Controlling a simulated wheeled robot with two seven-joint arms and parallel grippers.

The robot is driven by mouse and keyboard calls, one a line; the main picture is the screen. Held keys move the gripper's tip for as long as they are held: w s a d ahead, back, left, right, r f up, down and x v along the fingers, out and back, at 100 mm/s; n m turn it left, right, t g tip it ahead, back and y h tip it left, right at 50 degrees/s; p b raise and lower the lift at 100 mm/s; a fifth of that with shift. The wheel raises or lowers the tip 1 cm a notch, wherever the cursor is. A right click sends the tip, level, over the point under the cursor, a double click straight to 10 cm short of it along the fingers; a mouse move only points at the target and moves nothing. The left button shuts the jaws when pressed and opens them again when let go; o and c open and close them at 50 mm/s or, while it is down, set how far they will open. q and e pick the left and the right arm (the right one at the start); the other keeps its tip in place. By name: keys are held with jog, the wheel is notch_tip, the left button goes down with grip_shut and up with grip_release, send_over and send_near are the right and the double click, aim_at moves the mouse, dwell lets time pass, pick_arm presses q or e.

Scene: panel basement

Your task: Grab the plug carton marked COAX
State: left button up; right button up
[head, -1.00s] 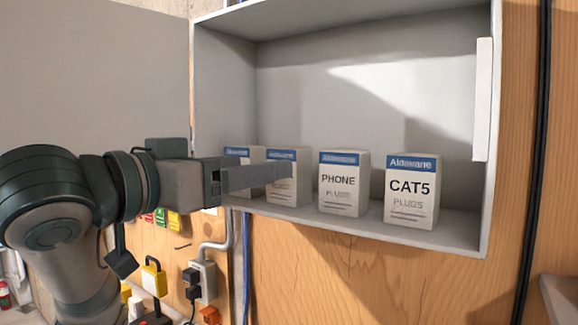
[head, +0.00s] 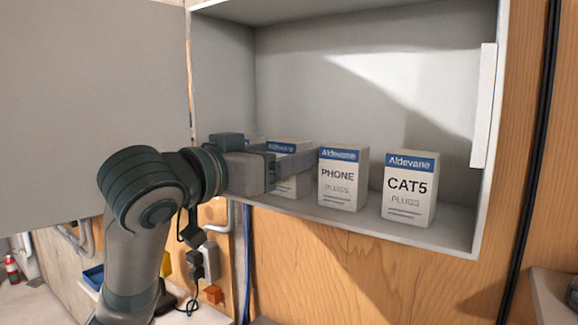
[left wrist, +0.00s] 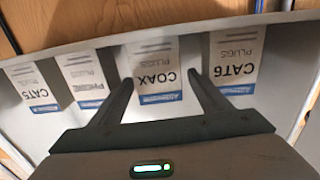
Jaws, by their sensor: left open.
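The COAX plug carton (left wrist: 153,78), white with a blue band, stands on the cabinet shelf and shows upside down in the left wrist view. It is the second carton from the left in the head view (head: 288,187), partly hidden by my left gripper (head: 302,161). In the left wrist view my left gripper (left wrist: 160,82) is open, with one finger toward each side of the COAX carton. I cannot tell whether the fingers touch it. My right gripper is not in view.
The PHONE carton (head: 341,180) and CAT5 carton (head: 409,190) stand right of it. The CAT6 carton (left wrist: 234,62) stands on its other side. The grey cabinet (head: 430,228) has side walls and a shelf lip; space above the cartons is free.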

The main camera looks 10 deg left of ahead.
pick_arm(q)
jog(key=shift+w+d+r+p, duration=0.2)
jog(key=shift+w+d+p, duration=0.05)
jog(key=shift+w+p, duration=0.3)
jog(key=p+x, duration=0.2)
jog(key=x, duration=0.1)
jog(key=shift+w+d+r+p, duration=0.1)
jog(key=shift+w+p, duration=0.05)
jog(key=shift+p, duration=0.2)
jog(key=shift+w+d, duration=0.15)
jog(key=shift+w, duration=0.1)
jog(key=c, duration=1.2)
